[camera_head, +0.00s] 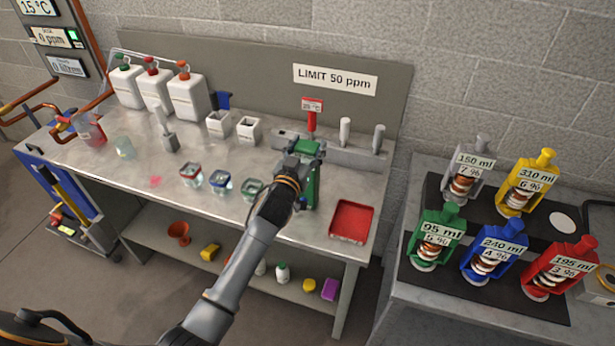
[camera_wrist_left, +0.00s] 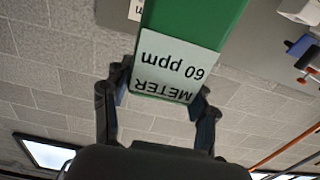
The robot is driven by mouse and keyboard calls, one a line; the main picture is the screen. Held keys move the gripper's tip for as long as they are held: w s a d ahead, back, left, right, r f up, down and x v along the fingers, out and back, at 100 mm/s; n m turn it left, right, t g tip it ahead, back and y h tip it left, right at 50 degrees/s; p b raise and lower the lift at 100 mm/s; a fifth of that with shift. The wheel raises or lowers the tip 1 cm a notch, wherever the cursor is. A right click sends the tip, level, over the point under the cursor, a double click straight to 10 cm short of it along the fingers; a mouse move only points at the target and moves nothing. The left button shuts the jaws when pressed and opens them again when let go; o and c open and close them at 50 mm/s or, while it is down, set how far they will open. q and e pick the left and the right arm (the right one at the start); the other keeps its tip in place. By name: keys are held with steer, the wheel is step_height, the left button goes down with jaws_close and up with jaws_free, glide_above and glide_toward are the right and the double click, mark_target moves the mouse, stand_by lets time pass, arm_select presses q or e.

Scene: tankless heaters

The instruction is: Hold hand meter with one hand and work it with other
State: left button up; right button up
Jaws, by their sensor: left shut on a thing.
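The hand meter is the green block (camera_head: 307,147) above the right part of the steel bench. In the left wrist view the green meter (camera_wrist_left: 190,30) has a pale label reading "METER 60 ppm", upside down there. My left gripper (camera_head: 299,166) is shut on it; in the left wrist view the fingers (camera_wrist_left: 163,88) sit on both sides of the meter's end. The arm hides part of the meter in the head view. My right gripper is not in view.
On the steel bench (camera_head: 130,165) stand white jugs (camera_head: 187,97), small beakers (camera_head: 222,183), a grey rack (camera_head: 350,153) and a red tray (camera_head: 351,221). A sign (camera_head: 334,78) reads "LIMIT 50 ppm". Several coloured labelled units (camera_head: 494,245) fill the right table.

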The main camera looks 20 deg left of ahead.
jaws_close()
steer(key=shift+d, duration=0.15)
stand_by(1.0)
